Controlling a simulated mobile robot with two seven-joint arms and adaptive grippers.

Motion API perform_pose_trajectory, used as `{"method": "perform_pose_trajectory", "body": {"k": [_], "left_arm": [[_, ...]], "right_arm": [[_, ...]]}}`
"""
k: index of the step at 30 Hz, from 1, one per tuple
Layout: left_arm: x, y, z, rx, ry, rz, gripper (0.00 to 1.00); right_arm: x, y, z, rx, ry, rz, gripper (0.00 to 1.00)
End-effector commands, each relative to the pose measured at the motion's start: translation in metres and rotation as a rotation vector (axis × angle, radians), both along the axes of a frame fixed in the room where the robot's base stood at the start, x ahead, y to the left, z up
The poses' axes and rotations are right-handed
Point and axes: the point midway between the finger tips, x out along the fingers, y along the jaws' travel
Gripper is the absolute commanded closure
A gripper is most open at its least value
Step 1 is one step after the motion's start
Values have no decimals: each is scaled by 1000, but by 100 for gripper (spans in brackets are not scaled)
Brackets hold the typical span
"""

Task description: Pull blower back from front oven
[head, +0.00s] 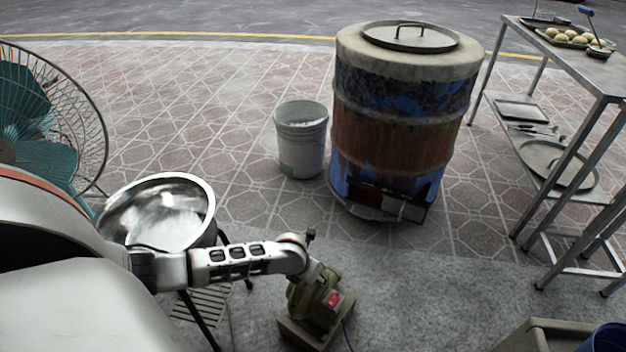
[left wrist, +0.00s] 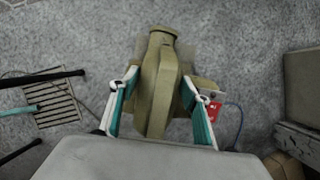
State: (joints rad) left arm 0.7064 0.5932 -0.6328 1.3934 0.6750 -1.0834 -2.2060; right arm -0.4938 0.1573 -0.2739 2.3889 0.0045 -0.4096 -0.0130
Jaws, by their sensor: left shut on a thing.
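The blower (head: 318,302) is an olive-tan machine with a red switch, on the grey pavement at the bottom middle of the head view. My left gripper (left wrist: 163,97) is shut on the blower, with one teal-padded finger on each side of its body in the left wrist view, where the blower (left wrist: 160,75) points its round nozzle upward in the picture. The barrel oven (head: 400,120) stands upright behind it, with a small dark opening (head: 385,200) low at its front. A clear gap of pavement lies between blower and oven. My right gripper is not seen.
A grey bucket (head: 301,140) stands left of the oven. A metal bowl (head: 160,215) on a stand and a green fan (head: 35,110) are at the left. A metal table (head: 572,62) with shelves is at the right. A dark cable (head: 347,335) runs beside the blower.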

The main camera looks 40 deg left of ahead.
Motion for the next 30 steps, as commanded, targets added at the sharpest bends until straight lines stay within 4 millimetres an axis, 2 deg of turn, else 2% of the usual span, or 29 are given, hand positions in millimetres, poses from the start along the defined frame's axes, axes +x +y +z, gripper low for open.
{"method": "perform_pose_trajectory", "body": {"k": [1,9,10,12,19,20,21,26,30], "left_arm": [[12,-1,11,-5,-25,2,100],[11,-1,10,-5,-25,2,100],[11,-1,10,-5,-25,2,48],[10,-1,9,-4,-23,2,34],[4,0,2,-2,-9,1,34],[-5,0,-6,4,10,-1,34],[-5,0,-6,4,10,-1,34],[-5,0,0,2,5,0,34],[-9,0,14,2,1,-1,34]], "right_arm": [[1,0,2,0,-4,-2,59],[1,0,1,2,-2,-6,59],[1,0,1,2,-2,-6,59],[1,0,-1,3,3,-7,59],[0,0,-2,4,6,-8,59],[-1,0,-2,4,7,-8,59],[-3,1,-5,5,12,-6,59],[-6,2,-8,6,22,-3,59],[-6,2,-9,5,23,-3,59]]}}
